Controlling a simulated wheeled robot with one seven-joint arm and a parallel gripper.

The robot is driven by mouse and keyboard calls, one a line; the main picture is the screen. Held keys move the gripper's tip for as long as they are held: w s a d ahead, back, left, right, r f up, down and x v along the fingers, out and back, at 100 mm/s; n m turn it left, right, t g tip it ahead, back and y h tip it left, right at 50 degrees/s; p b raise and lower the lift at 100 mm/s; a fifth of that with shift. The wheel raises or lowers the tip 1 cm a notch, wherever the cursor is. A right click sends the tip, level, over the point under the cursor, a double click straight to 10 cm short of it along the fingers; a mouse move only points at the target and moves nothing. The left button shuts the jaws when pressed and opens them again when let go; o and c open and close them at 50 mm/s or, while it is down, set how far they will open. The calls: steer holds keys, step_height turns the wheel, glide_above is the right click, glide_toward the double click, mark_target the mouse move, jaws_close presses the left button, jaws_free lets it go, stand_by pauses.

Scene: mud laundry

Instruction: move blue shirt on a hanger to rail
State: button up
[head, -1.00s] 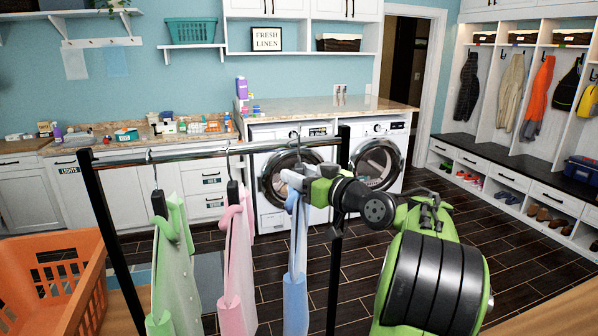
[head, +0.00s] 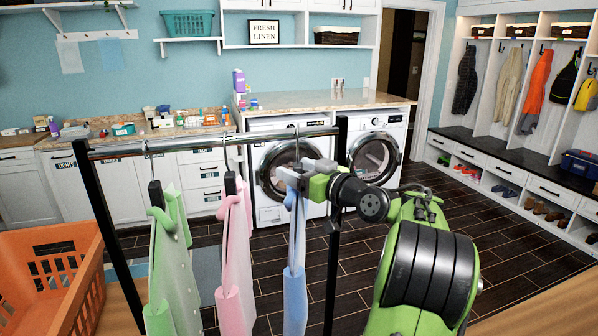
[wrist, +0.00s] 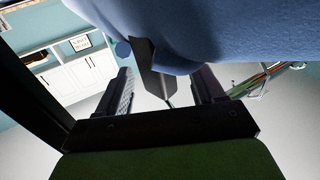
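The blue shirt (head: 295,290) hangs on a dark hanger at the right part of the rail (head: 200,143), beside the pink shirt. Its thin hook (head: 297,148) reaches up to the rail and appears to be over it. My gripper (head: 291,178) is at the top of the blue shirt, just below the rail. In the wrist view the fingers of my gripper (wrist: 166,92) are apart, with the dark hanger (wrist: 155,68) between them and gaps at its sides. The blue shirt (wrist: 240,30) fills the top of that view. My gripper hides part of the hanger neck.
A pink shirt (head: 235,265) and a green shirt (head: 173,270) hang to the left. The rack's black right post (head: 333,260) stands close to my arm. An orange basket (head: 60,270) is at the lower left. Open floor lies to the right.

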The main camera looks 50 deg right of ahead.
steer(key=shift+o, duration=0.2)
steer(key=shift+s+f, duration=0.1)
steer(key=shift+s, duration=0.05)
steer(key=s+b, duration=0.1)
steer(key=s, duration=1.4)
steer(key=shift+s+a+b, duration=0.25)
steer(key=shift+a+b, duration=0.15)
steer(key=shift+a, duration=0.05)
steer(key=shift+w, duration=0.1)
